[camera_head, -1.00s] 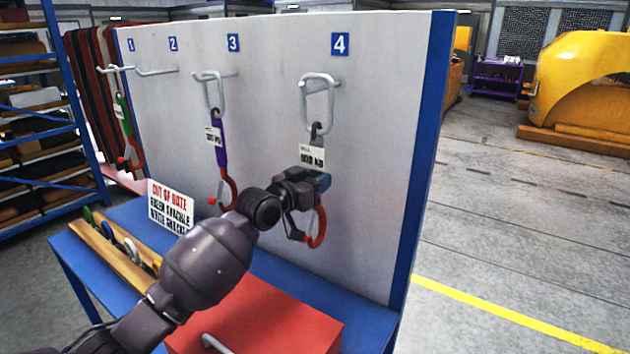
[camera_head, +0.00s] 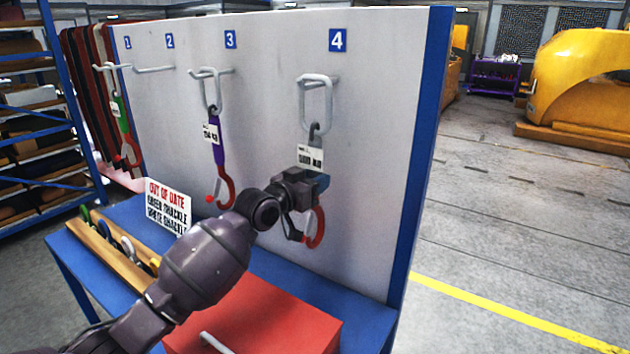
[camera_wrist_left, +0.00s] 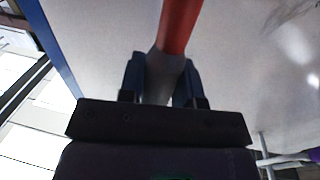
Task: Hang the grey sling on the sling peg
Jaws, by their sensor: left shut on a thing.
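The grey sling has a pale link (camera_head: 315,104) at its top, a white tag (camera_head: 309,158) below it and a red hook (camera_head: 316,230) at its bottom. My left gripper (camera_head: 312,187) is shut on its grey body, between tag and hook. In the left wrist view the grey body (camera_wrist_left: 160,78) sits between the two blue fingertips, with the red hook (camera_wrist_left: 180,25) beyond. The link is at the peg (camera_head: 335,79) under number 4; I cannot tell whether the peg carries it. My right gripper is not in view.
A purple sling (camera_head: 218,145) hangs under number 3 and a green one (camera_head: 122,115) at the left; the peg (camera_head: 155,69) under number 2 is bare. An out-of-date sign (camera_head: 168,205), a wooden tray (camera_head: 110,255) and a red box (camera_head: 265,315) are on the blue bench (camera_head: 355,315).

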